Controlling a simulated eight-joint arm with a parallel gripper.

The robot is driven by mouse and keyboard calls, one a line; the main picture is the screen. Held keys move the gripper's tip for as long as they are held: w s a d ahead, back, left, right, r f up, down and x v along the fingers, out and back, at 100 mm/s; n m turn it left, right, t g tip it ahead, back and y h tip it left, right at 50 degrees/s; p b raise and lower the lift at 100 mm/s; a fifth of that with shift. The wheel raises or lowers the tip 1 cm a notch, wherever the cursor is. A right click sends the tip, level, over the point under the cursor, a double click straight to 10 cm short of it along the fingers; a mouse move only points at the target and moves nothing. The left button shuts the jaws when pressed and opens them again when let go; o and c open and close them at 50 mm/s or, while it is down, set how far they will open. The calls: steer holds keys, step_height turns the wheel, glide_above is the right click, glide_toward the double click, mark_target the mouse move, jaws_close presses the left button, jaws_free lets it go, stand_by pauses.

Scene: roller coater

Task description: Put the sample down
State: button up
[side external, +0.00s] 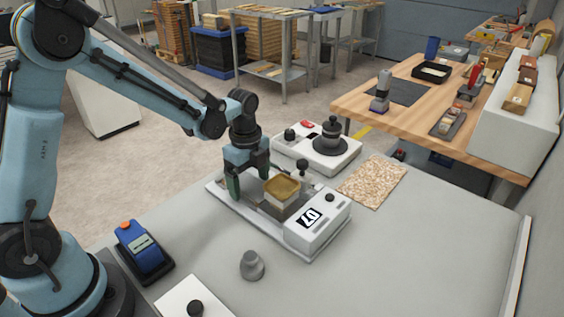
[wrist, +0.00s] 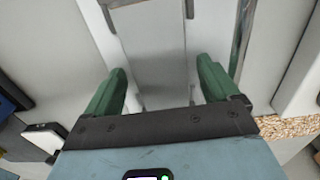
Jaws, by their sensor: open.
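My gripper (side external: 249,178) is low over the left part of the white machine marked 07 (side external: 317,224). In the wrist view its two green fingers (wrist: 161,72) stand wide apart, with nothing held between them. Below and beyond them is a flat grey metal plate (wrist: 158,62); I cannot tell whether this is the sample. A tan-topped block with pale sides (side external: 283,186) sits on the machine just right of my gripper, apart from the near finger. The far finger is partly hidden in the side view.
A white device with a black round top (side external: 318,148) stands behind the machine. A speckled mat (side external: 372,182) lies to the right. A blue device (side external: 141,247) and a grey knob-shaped piece (side external: 251,266) are in front. The grey table's right side is clear.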

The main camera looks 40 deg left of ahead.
mark_target(250, 185)
step_height(250, 185, up, 12)
steer(key=s+d+n+t, duration=0.1)
steer(key=s+n+t, duration=0.6)
steer(key=n, duration=1.1)
steer(key=s, duration=0.4)
steer(key=shift+r, duration=0.25)
